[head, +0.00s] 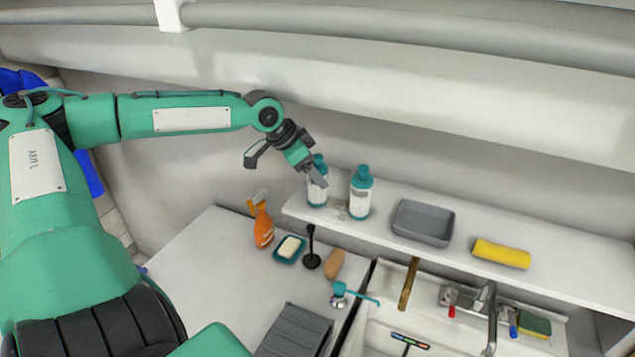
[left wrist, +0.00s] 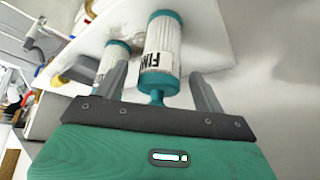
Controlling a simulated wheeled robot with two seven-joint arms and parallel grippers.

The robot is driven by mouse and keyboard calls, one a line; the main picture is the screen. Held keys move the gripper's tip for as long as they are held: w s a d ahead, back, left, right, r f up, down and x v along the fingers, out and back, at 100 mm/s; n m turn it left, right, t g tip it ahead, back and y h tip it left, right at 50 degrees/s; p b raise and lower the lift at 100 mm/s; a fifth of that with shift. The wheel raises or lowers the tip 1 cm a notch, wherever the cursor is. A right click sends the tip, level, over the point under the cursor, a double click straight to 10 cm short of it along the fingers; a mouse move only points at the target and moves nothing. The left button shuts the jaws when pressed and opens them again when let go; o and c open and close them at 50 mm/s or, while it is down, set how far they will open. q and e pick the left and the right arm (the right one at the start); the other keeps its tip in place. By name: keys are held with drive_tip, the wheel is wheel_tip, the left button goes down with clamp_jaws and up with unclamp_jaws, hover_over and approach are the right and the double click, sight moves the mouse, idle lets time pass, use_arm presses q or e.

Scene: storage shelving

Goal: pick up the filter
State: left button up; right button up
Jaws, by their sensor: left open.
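Two white cylindrical filters with teal ends stand side by side on the shelf ledge: the left one (head: 317,194) and the right one (head: 360,197). My left gripper (head: 314,175) is open at the left filter and covers part of it in the head view. In the left wrist view the near filter (left wrist: 161,48), with black letters on its label, lies between the two spread fingers, with its teal end towards the palm. The other filter (left wrist: 113,60) is beyond the left finger there. Whether a finger touches either filter cannot be told. My right gripper is not in view.
The ledge also holds a grey tray (head: 423,223) and a yellow roll (head: 501,253). Below are an orange spray bottle (head: 263,226), a soap dish (head: 289,249), a black-handled tool (head: 311,257) and a sink with a tap (head: 489,305). A wall rises behind the ledge.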

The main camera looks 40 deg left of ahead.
use_arm(q)
drive_tip(key=shift+x, duration=1.2)
drive_tip(key=shift+s, duration=0.1)
drive_tip(key=shift+c, duration=0.4)
drive_tip(key=c, duration=1.1)
